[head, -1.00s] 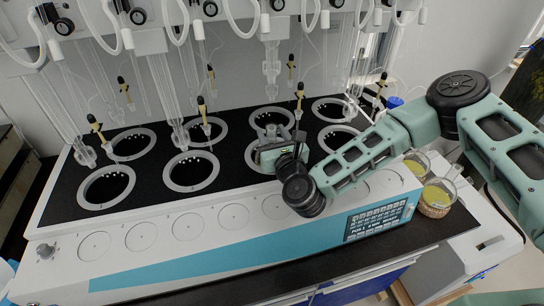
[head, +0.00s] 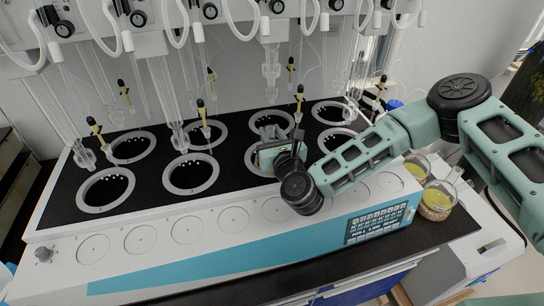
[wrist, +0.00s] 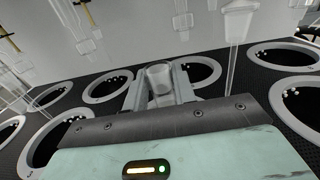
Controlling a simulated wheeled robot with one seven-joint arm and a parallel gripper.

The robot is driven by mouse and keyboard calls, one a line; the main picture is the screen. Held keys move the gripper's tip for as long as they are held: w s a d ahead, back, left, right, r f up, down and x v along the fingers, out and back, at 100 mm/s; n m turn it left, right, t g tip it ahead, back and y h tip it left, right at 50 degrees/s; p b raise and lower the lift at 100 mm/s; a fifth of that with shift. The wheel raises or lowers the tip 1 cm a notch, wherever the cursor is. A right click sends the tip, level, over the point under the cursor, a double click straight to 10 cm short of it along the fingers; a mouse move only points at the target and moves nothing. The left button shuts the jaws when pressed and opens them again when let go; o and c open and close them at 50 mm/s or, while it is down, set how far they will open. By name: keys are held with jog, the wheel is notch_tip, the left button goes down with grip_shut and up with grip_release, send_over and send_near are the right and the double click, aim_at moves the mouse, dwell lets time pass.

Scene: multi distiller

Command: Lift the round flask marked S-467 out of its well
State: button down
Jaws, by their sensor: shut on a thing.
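A clear glass neck (wrist: 160,80) stands between the two fingers of my gripper (wrist: 161,92) in the wrist view. My gripper (head: 270,148) is shut on this glass piece, which looks like the neck of a round flask. In the head view the gripper is over the front row of wells, at the third well (head: 254,163) from the left, and covers part of its ring. The flask's round body is hidden by the gripper and the well. No S-467 mark can be read in either view.
The distiller (head: 235,180) has two rows of ringed wells in a black top. Glass tubes (head: 270,65) and yellow-tipped thin tubes (head: 201,108) hang over them. A control panel (head: 376,223) is on the front.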

notch_tip(320, 180, up, 8)
jog(key=p, duration=0.4)
jog(key=shift+r+p, duration=0.2)
jog(key=shift+p, duration=0.15)
dwell(0.5)
